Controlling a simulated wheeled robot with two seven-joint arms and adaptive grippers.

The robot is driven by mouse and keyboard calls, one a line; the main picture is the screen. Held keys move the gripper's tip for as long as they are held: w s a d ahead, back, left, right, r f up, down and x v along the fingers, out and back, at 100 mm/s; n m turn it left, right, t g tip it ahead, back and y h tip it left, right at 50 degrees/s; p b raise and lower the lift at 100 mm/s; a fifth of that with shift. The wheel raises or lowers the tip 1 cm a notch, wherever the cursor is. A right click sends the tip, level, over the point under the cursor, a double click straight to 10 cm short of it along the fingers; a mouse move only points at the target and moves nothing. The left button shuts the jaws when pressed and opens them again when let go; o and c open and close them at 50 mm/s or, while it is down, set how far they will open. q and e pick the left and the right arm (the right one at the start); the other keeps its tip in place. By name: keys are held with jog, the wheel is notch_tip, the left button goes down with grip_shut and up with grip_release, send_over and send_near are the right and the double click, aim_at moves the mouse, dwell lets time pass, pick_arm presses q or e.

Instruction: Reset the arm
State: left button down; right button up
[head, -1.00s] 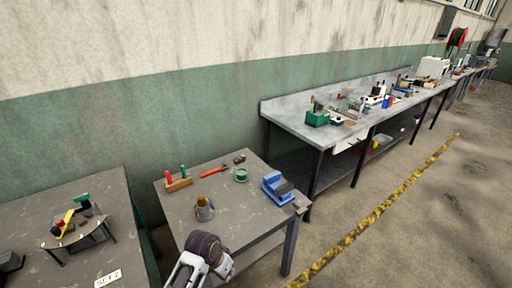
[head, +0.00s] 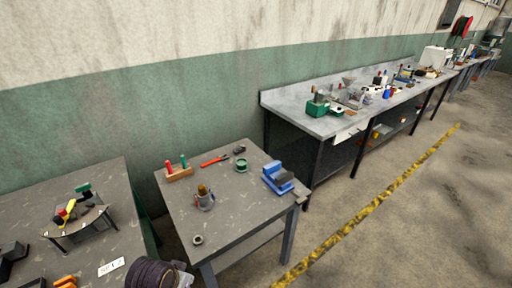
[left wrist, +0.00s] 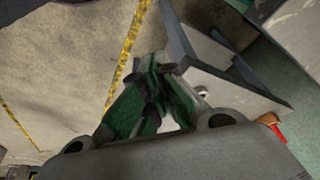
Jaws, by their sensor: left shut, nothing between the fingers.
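My left gripper (left wrist: 158,88) shows in the left wrist view with its green-and-black fingers together and nothing between them. It hangs over the floor beside a grey table. In the head view only a dark part of my arm shows at the bottom edge, left of the middle table (head: 232,222); the gripper's fingers are not seen there. My right gripper is in neither view.
The middle table holds a blue vise (head: 278,178), a metal cup (head: 205,201), a small ring (head: 198,240), and a green spool (head: 241,165). The left table (head: 98,246) carries a small curved stand. A long workbench (head: 292,101) stands behind. The floor right of the yellow line is clear.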

pick_arm(q)
jog(key=s+a+f+g, duration=0.1)
jog(key=s+f, duration=0.1)
jog(key=f, duration=1.4)
jog(key=s+a+f, duration=0.1)
jog(key=s+f, duration=0.1)
jog(key=f, duration=1.5)
jog(key=s+a+f, duration=0.1)
jog(key=s+f, duration=0.8)
jog(key=s, duration=0.2)
jog(key=s+a+f+g, duration=0.1)
jog(key=s+a+f, duration=0.1)
jog(key=s+f, duration=0.8)
jog(key=shift+s+a+y, duration=0.3)
jog(key=shift+s, duration=0.35)
jog(key=shift+f, duration=0.1)
jog(key=c, duration=1.5)
grip_release()
jog(key=shift+w+d, duration=0.1)
jog(key=shift+d, duration=0.05)
